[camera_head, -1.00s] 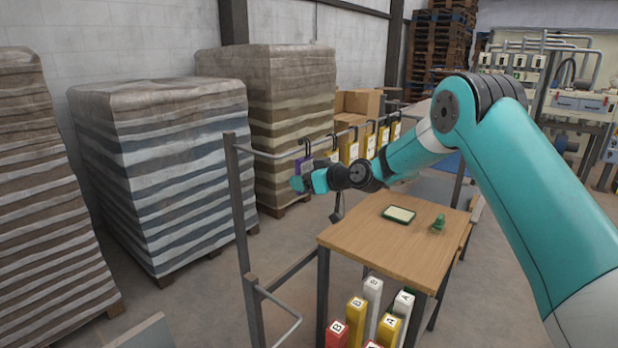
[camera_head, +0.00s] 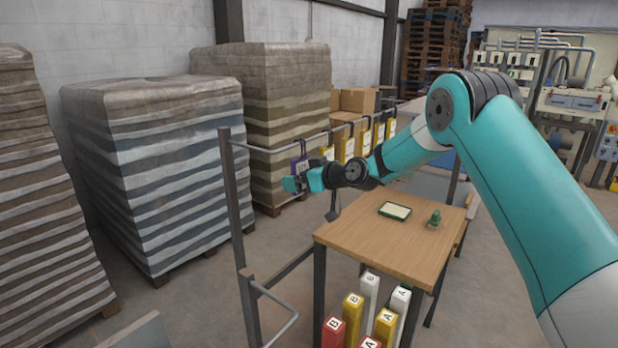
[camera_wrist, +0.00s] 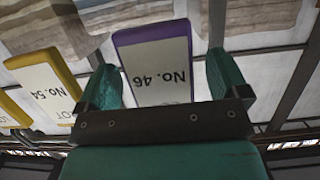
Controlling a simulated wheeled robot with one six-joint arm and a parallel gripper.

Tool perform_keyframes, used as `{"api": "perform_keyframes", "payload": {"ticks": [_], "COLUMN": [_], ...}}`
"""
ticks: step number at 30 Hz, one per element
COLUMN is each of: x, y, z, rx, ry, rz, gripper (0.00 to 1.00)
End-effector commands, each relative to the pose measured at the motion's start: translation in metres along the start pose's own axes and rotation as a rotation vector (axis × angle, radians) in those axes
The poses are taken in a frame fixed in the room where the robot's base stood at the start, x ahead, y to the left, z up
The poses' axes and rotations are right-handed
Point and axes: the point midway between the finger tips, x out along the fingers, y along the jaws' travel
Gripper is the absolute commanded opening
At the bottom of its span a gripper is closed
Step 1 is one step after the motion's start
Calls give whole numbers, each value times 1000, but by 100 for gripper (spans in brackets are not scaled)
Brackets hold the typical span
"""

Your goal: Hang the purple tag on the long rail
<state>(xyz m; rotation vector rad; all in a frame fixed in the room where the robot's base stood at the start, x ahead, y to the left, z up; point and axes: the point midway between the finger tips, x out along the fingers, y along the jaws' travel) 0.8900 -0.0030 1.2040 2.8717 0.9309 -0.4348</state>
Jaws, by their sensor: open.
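The purple tag (camera_head: 299,165) has a black hook at its top on the long rail (camera_head: 265,150). It hangs toward the rail's near end, left of several yellow tags (camera_head: 347,149). My gripper (camera_head: 290,185) is at the tag's lower part. In the wrist view the purple tag (camera_wrist: 157,32), with a white label reading No. 46 upside down, lies between the open fingers of my gripper (camera_wrist: 163,80). Gaps show on both sides of the tag there. A yellow tag marked No. 54 (camera_wrist: 45,85) is to its left. The hook is out of the wrist view.
A wooden table (camera_head: 390,245) with a green-rimmed tray (camera_head: 394,211) and a small green object (camera_head: 433,219) stands below my arm. Lettered posts (camera_head: 353,307) stand under its front. A lower short rail (camera_head: 283,332) is at bottom left. Wrapped pallets (camera_head: 160,170) stand behind the rail.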

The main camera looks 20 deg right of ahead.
Motion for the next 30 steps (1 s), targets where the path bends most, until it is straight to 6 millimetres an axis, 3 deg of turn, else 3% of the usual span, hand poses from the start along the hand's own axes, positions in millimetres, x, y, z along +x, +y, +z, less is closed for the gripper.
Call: {"api": "perform_keyframes", "payload": {"ticks": [5,21,30], "x": [-18,-146,-173], "y": [1,1,0], "z": [2,3,0], "rx": [-1,-1,-1], "ry": [2,2,1], "rz": [2,5,0], "gripper": [93,93,93]}}
